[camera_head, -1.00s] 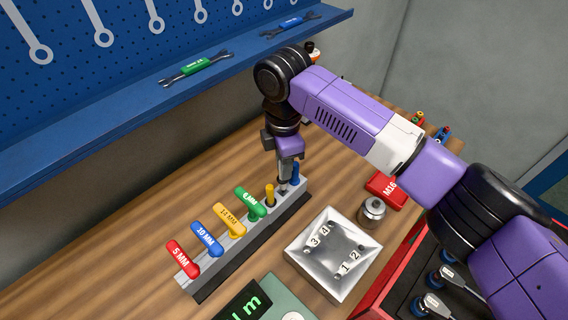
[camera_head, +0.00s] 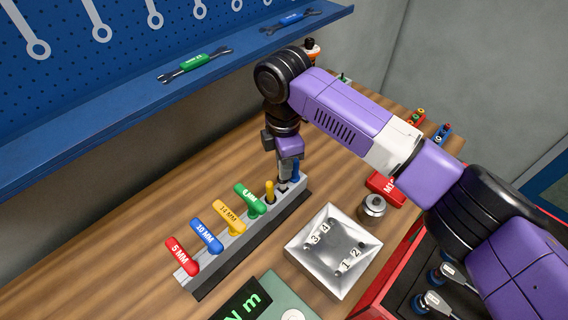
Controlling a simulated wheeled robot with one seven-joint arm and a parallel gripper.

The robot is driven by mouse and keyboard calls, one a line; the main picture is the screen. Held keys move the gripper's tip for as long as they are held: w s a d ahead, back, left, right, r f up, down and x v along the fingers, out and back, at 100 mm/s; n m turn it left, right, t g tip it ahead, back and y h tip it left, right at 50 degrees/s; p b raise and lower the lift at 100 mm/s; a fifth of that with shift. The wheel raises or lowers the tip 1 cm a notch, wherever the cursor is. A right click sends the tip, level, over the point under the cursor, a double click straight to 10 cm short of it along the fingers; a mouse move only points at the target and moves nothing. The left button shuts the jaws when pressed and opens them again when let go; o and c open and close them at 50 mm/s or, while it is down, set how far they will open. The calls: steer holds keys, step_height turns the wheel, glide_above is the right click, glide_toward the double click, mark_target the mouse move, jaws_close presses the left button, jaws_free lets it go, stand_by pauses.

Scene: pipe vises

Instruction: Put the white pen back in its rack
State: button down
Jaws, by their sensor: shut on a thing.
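The rack (camera_head: 222,266) is a long grey block on the wooden bench, with coloured T-handles and pens standing in it. My gripper (camera_head: 286,170) points down over the rack's far right end, between the yellow pen (camera_head: 270,191) and the blue pen (camera_head: 295,171). It is shut on a slim pale thing, which appears to be the white pen; the fingers hide most of it. Its lower end is at the rack's top, but I cannot tell how deep it sits in a hole.
Red, blue, yellow and green T-handles fill the rack's near left part. A square metal tray (camera_head: 333,277) with numbered holes, a round metal weight (camera_head: 372,208) and a red M16 box (camera_head: 385,187) lie to the right. A blue shelf (camera_head: 130,108) runs behind.

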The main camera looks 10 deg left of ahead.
steer(key=shift+f+b, duration=1)
steer(key=shift+f, duration=1.25)
stand_by(1.2)
steer(key=c, duration=1.3)
jaws_free()
steer(key=shift+r, duration=0.1)
steer(key=shift+r+b, duration=0.65)
steer(key=shift+r, duration=3.15)
